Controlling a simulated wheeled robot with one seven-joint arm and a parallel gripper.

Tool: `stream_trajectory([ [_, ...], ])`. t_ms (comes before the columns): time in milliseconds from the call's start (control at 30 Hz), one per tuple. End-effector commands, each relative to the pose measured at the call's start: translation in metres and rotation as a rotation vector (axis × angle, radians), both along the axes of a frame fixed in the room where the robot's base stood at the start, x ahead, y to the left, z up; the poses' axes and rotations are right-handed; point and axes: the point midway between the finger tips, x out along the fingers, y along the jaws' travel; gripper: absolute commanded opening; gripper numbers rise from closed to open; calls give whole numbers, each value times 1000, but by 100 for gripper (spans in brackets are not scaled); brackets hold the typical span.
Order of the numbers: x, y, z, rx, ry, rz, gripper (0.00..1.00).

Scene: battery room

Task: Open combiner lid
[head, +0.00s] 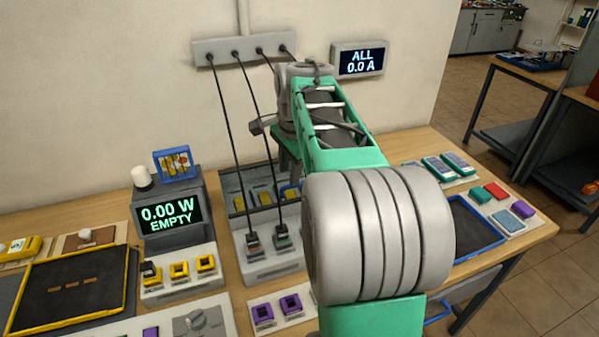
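A grey box (272,265) with two black-cabled plugs on its top stands mid-table, left of my arm; it may be the combiner, but no label shows. Behind it is a dark-framed, see-through panel or compartment (233,190) with yellow parts inside. I cannot tell whether this is the lid, or whether it is open or shut. My arm reaches over the table from the lower right. My gripper (287,158) is near the back right of this compartment, mostly hidden by the arm. Its fingertips and any contact cannot be made out.
Black cables run from a wall strip (245,50) down to the plugs. A meter (170,215) reading "0.00 W EMPTY" stands at left. A wall display (358,60) reads "ALL 0.0 A". Trays and small coloured blocks crowd both sides; purple sockets (276,311) sit in front.

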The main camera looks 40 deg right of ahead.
Motion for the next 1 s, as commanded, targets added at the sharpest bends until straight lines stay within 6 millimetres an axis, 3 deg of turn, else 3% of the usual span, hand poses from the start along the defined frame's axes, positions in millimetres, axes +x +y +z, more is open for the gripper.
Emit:
stream_trajectory([
  [33,4,-21,5,18,4,-106,34],
  [167,9,-45,6,43,5,-256,34],
  [600,22,-47,-61,44,2,-263,34],
  [900,24,-47,-67,43,0,-262,34],
  [1000,24,-47,-67,43,0,-262,27],
])
